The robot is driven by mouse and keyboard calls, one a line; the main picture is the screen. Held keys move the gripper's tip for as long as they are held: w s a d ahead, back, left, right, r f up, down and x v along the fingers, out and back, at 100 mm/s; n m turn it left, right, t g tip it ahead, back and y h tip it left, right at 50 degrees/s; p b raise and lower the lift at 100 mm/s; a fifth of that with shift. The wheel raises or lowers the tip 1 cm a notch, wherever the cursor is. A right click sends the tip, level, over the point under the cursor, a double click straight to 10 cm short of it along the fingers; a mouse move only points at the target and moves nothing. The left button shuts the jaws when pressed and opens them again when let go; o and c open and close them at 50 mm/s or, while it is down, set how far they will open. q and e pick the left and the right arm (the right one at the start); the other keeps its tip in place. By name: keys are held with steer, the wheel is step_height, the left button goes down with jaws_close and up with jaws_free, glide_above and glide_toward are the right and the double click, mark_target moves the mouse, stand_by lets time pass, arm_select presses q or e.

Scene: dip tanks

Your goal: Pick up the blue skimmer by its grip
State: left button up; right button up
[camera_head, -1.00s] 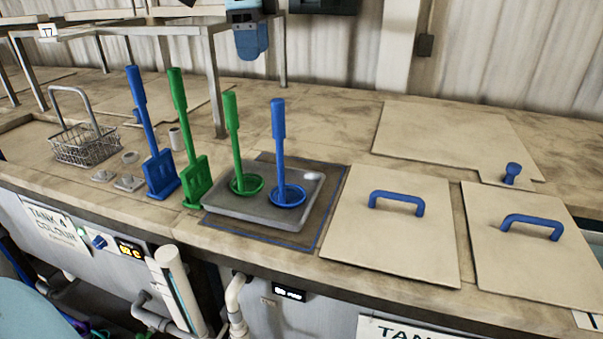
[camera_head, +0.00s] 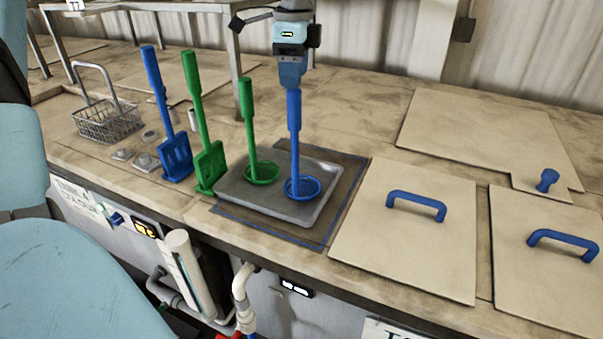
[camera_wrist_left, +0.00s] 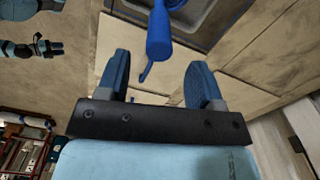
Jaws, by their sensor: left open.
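The blue skimmer (camera_head: 294,112) stands upright, its round blue ring resting in the shallow grey tray (camera_head: 232,200). My left gripper (camera_head: 292,84) hangs pointing down right over the top of its grip in the head view. From there I cannot tell whether the fingertips overlap the grip's end. In the left wrist view the gripper's two blue fingers (camera_wrist_left: 158,80) are apart, with nothing clamped between them. The blue grip (camera_wrist_left: 158,38) lies ahead, roughly in line with the gap.
A green skimmer (camera_head: 250,120) stands in the same tray, just left. A green paddle (camera_head: 205,130) and a blue paddle (camera_head: 163,110) stand further left, near a wire basket (camera_head: 108,118). Lids with blue handles (camera_head: 416,203) lie to the right. A metal rack (camera_head: 236,60) stands behind.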

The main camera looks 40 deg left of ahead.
mark_target(294, 93)
arm_select(q)
step_height(294, 93, down, 4)
steer(key=shift+s+a+f+p, duration=0.1)
steer(key=shift+f+p, duration=0.15)
steer(key=shift+p, duration=0.55)
steer(key=shift+f, duration=0.15)
steer(key=c, duration=0.3)
jaws_close()
